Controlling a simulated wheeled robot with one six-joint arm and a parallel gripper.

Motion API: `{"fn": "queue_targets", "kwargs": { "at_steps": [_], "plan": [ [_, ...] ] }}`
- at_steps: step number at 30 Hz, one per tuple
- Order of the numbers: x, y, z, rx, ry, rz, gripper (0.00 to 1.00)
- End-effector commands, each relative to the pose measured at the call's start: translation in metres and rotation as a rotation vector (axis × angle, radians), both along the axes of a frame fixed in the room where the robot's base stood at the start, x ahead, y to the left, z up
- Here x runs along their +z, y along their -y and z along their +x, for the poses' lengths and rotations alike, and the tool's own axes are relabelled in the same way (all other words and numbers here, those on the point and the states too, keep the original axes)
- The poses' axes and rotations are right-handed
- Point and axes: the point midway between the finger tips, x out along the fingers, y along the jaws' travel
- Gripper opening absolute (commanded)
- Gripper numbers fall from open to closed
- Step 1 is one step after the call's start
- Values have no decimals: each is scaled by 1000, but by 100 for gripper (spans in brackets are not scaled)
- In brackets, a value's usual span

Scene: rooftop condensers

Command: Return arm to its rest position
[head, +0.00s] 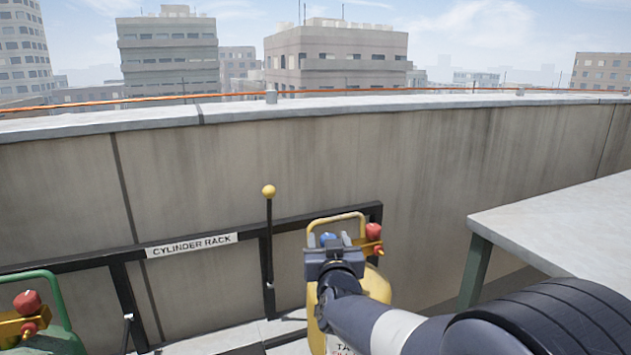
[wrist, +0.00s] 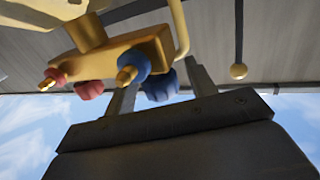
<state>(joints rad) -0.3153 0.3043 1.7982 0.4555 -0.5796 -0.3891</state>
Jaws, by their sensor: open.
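My gripper (head: 337,241) is at the top of a yellow cylinder (head: 378,284), in front of its valve and handle. It is open; the wrist view shows its two fingers apart (wrist: 162,84). A blue knob (head: 327,238) and a red knob (head: 373,231) show on the valve. In the wrist view the blue knob (wrist: 134,64) lies near the left finger, with a second blue part (wrist: 161,86) seen between the fingers. I cannot tell whether the fingers touch them. My arm reaches in from the lower right and hides part of the cylinder.
A black rack with a CYLINDER RACK sign (head: 192,245) runs along the parapet wall (head: 250,155). A yellow-ball lever (head: 269,191) stands left of the gripper. A green cylinder (head: 45,300) is at the far left. A grey table-like slab (head: 560,220) is at the right.

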Motion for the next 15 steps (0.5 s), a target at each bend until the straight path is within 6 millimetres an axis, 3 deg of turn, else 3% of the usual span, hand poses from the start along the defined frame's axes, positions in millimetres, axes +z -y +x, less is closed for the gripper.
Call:
{"fn": "queue_targets", "kwargs": {
  "at_steps": [15],
  "plan": [
    [1, 1, 0, 119, -1, -1, 53]
  ]
}}
